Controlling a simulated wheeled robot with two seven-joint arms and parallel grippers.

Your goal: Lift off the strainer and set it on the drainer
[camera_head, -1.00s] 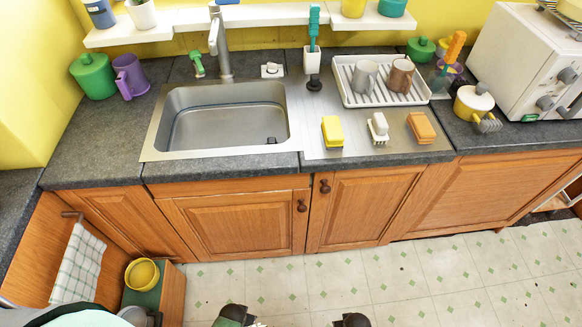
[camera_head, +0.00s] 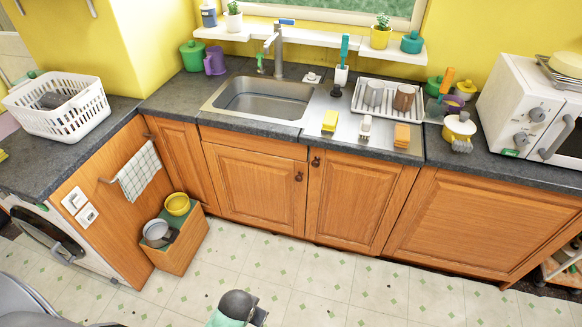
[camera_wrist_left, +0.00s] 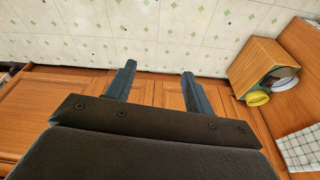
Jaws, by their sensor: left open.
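I cannot pick out a strainer for sure; a small white fitting (camera_head: 312,78) sits on the counter behind the sink (camera_head: 265,98), and the sink floor is too small to read. The likely drainer is a white ribbed rack (camera_head: 385,114) right of the sink, holding a grey mug (camera_head: 374,93) and a brown mug (camera_head: 404,97). My left gripper (camera_wrist_left: 159,72) is open and empty in the left wrist view, over the floor and cabinet fronts. What seems to be it shows at the bottom of the head view (camera_head: 258,316), well below the counter. My right gripper is out of view.
A wooden box (camera_head: 185,250) with a yellow bowl (camera_head: 178,204) stands on the floor at left. A white basket (camera_head: 85,119) sits on the left counter. Floor ahead is clear.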

